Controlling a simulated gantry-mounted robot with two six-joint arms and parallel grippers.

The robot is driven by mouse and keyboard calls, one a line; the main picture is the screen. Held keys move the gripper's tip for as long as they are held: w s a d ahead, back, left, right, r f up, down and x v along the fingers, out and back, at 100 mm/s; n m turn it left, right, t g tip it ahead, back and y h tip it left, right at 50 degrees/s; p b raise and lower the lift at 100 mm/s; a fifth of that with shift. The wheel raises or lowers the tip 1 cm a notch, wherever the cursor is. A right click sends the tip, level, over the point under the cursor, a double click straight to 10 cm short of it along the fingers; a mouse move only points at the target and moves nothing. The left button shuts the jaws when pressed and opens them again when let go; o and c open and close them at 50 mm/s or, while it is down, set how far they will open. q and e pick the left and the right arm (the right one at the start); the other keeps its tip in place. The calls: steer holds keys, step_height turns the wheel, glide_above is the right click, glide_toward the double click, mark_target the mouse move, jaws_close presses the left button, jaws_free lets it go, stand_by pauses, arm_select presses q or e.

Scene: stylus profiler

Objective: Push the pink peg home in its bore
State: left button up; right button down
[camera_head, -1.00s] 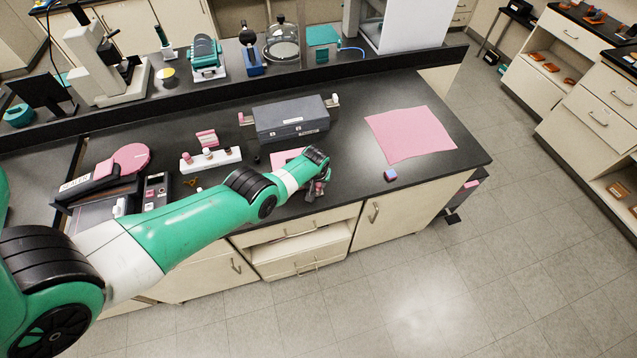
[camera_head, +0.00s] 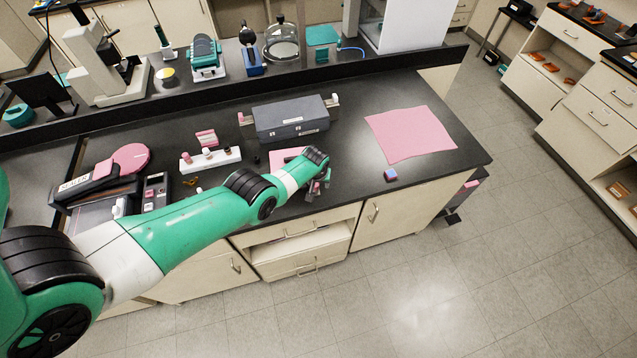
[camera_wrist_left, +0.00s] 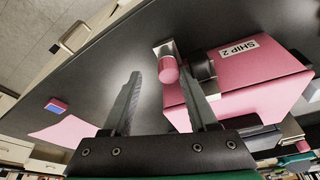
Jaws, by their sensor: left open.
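The pink peg (camera_wrist_left: 169,70) shows in the left wrist view as a short, round-ended pin. It sticks out from a grey metal block (camera_wrist_left: 165,48) beside a pink box marked "SHIP 2" (camera_wrist_left: 235,75). How deep it sits in a bore cannot be seen. My left gripper (camera_wrist_left: 153,66) is open, with its fingers apart and nothing between them. The peg appears close to the tip of the right-hand finger; I cannot tell whether they touch. In the head view my left gripper (camera_head: 318,187) is at the bench's front edge, and my arm partly hides the pink box (camera_head: 285,158).
A grey case (camera_head: 290,118) stands behind the gripper. A white rack with small pegs (camera_head: 211,160) is to its left. A pink sheet (camera_head: 410,134) and a blue-pink block (camera_head: 390,175) lie right. Bare black benchtop (camera_head: 355,165) lies between.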

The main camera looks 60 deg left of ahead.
arm_select(q)
step_height(320, 180, up, 7)
steer(key=p, duration=0.7)
arm_select(e)
step_height(320, 180, up, 7)
